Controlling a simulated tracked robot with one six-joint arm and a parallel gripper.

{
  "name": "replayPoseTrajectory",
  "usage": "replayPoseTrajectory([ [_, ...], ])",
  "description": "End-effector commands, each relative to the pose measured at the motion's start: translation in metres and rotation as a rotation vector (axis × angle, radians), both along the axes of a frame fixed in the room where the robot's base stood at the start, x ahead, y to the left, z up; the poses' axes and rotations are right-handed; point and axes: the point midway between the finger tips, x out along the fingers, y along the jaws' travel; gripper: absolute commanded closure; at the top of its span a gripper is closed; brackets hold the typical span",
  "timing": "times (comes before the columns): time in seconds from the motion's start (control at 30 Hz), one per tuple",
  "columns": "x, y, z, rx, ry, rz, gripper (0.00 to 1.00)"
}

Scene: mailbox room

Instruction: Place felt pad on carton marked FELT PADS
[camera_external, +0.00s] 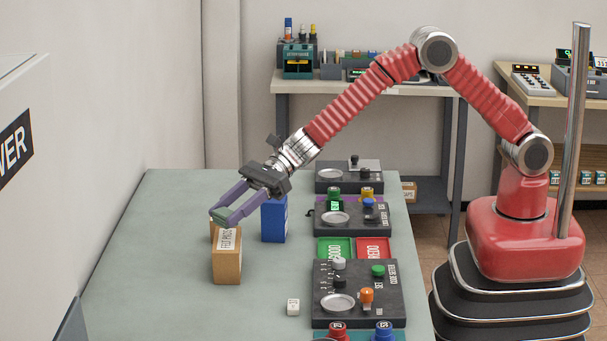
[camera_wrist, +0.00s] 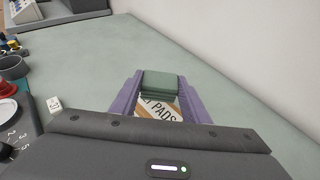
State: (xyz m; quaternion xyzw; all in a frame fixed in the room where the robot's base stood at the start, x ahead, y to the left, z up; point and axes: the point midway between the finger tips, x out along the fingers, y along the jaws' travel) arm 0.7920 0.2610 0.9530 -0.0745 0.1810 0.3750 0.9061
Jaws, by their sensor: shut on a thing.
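The tan carton marked FELT PADS (camera_external: 227,262) stands upright on the grey-green table. Its lettered label also shows in the wrist view (camera_wrist: 158,109), partly hidden by the pad and my gripper's body. My gripper (camera_external: 227,214), with purple fingers, reaches over the carton's top and is shut on the green felt pad (camera_wrist: 162,85). The pad looks like a thick, layered block between the fingertips. It is over or at the carton's top; I cannot tell whether it touches it.
A small white cube (camera_external: 293,307) lies in front. The table's left side is clear.

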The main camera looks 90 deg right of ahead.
Motion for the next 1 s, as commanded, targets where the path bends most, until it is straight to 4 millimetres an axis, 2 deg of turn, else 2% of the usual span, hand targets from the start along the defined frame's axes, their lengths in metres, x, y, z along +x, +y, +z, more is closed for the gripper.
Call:
replayPoseTrajectory([
  [0.27,0.000,0.000,-0.001,0.000,0.000,0.000,0.79],
  [0.6,0.000,0.000,-0.036,-0.001,-0.001,0.000,0.79],
  [0.97,0.000,0.000,-0.038,-0.001,-0.001,0.000,0.79],
  [1.0,0.000,0.000,-0.039,-0.001,-0.001,0.000,0.58],
])
